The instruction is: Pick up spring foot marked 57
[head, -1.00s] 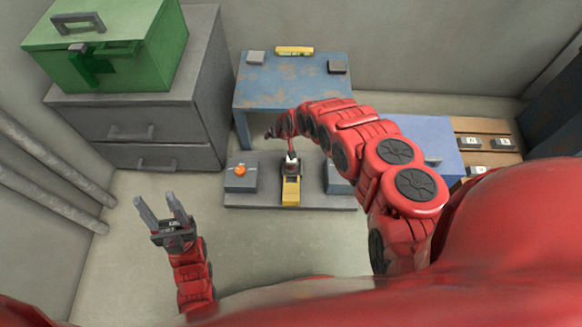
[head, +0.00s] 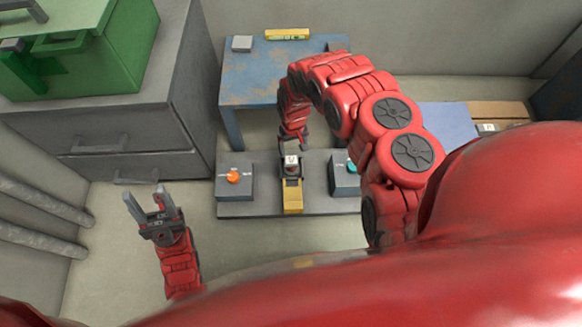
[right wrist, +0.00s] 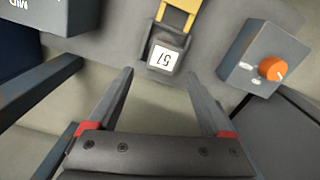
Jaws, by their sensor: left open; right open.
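The spring foot marked 57 (right wrist: 166,57) shows in the right wrist view as a dark block with a white label, its digits upside down. In the head view it sits on the grey base (head: 250,209), at the back end of a yellow piece (head: 292,196); its label (head: 291,161) is too small to read there. My right gripper (right wrist: 160,75) is open, its fingers pointing toward the block, with nothing between them. In the head view its arm reaches down just behind the block, and the fingers are hard to make out. My left gripper (head: 150,203) is open and empty at the left.
A grey box with an orange knob (head: 233,177) stands left of the spring foot, and another grey box (head: 343,180) stands to its right. A worn blue table (head: 250,80) is behind. A grey cabinet with a green case (head: 110,60) is at the left.

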